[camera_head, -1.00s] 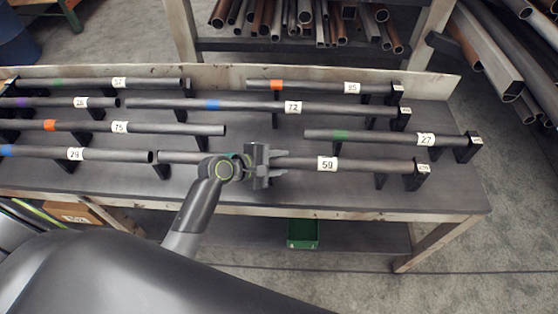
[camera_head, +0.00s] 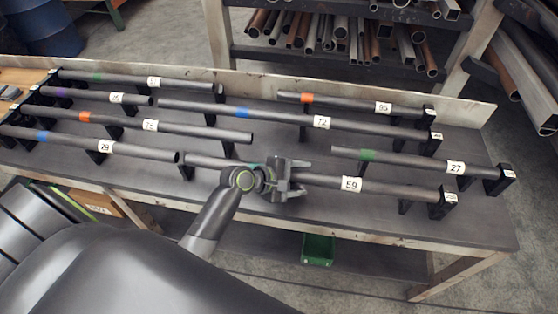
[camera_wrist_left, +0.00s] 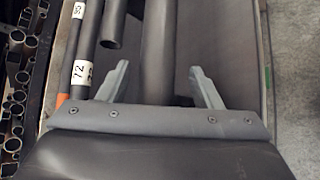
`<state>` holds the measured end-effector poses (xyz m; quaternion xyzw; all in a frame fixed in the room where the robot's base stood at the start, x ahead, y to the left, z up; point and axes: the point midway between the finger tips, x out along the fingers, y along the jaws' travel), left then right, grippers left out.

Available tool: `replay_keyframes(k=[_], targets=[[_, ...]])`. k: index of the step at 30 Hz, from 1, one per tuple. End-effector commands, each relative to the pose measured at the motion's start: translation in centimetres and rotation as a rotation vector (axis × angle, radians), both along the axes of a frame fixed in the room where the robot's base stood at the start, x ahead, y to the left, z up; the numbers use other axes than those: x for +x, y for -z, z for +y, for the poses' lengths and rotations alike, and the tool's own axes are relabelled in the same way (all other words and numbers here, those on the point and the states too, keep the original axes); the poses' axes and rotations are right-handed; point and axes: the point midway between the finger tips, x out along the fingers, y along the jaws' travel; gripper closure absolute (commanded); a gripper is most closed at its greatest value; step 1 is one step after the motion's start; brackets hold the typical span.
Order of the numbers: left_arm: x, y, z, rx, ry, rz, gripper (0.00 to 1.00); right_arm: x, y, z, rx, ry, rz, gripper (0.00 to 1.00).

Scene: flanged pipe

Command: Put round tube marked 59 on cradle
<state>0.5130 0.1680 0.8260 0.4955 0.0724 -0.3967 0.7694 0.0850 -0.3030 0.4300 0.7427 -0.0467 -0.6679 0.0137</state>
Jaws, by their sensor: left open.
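The round tube marked 59 (camera_head: 395,189) is a long dark grey tube in the front row of the bench. It lies across black cradle supports (camera_head: 440,207), with a white label at its right end. My left gripper (camera_head: 298,178) is at the tube, left of the 59 label. In the left wrist view the open fingers (camera_wrist_left: 160,82) stand on either side of a dark tube (camera_wrist_left: 158,45), with gaps visible. Whether the fingers reach down beside it is hard to tell. My right gripper is not in view.
Tube 29 (camera_head: 130,150) lies end to end at the left. Tube 27 (camera_head: 400,159) and tube 72 (camera_head: 280,115) lie behind on cradles. A green bin (camera_head: 318,249) sits on the lower shelf. A pipe rack (camera_head: 340,55) stands behind the bench.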

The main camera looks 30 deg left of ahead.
Motion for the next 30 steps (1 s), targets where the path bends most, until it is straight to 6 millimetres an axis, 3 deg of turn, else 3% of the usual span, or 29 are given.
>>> replay_keyframes(k=[18,30], targets=[[-8.1,-6.0,6.6,0.007,0.001,-0.001,0.41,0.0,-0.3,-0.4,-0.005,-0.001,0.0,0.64],[-11.1,-8.3,9.0,0.003,0.0,-0.001,0.41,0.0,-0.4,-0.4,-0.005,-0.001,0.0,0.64]])
